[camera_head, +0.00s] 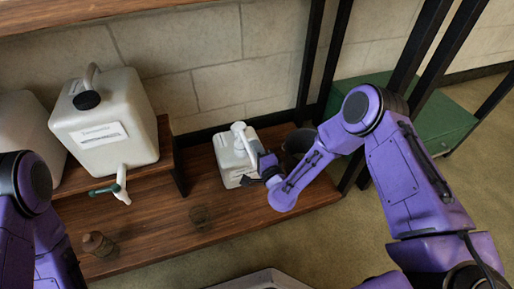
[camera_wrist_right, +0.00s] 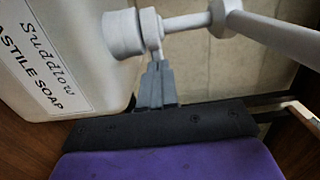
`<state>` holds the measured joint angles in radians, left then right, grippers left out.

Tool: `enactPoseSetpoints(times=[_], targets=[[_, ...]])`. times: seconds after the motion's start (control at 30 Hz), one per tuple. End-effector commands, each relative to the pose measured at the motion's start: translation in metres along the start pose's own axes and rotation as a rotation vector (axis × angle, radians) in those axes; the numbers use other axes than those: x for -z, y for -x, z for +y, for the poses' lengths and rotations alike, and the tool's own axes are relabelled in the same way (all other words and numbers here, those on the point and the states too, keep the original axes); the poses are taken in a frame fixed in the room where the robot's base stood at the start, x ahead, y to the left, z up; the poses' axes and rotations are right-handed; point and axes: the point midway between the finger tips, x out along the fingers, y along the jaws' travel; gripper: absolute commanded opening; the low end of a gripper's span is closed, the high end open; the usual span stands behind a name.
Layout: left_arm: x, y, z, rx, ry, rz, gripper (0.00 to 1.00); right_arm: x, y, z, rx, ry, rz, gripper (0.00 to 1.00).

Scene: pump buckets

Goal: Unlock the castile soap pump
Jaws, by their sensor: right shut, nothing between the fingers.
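The castile soap bucket (camera_head: 230,158) is a white container on the wooden shelf. In the right wrist view its labelled side (camera_wrist_right: 50,60) reads "Suddlow" and "...ASTILE SOAP". Its white pump (camera_head: 238,128) stands on top. In the wrist view the pump's collar (camera_wrist_right: 122,34), a ring with a small tab (camera_wrist_right: 150,28), the stem and the spout tube (camera_wrist_right: 275,40) show. My right gripper (camera_head: 249,178) is shut and empty beside the bucket. Its fingertips (camera_wrist_right: 157,66) are just by the ring's tab; I cannot tell if they touch. My left gripper is out of view.
A larger white jug (camera_head: 105,120) with a tap (camera_head: 122,185) stands on a raised shelf at left. A dark pot (camera_head: 297,145) is close behind my right forearm. Black posts rise at right.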

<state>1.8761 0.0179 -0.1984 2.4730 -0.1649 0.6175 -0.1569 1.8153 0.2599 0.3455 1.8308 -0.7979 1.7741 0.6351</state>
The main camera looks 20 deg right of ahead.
Motion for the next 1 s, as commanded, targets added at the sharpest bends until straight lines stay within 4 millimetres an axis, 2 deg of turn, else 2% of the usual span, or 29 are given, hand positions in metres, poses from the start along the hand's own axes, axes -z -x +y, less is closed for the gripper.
enactPoseSetpoints(times=[0.27,0.6,1.0], targets=[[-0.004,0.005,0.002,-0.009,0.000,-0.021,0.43,0.004,-0.004,-0.001,0.001,0.002,-0.087,0.00],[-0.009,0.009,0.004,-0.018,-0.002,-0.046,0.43,0.012,-0.016,-0.001,0.000,0.004,-0.335,0.00],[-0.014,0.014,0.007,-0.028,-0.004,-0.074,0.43,0.015,-0.028,0.000,-0.001,0.000,-0.340,0.00]])
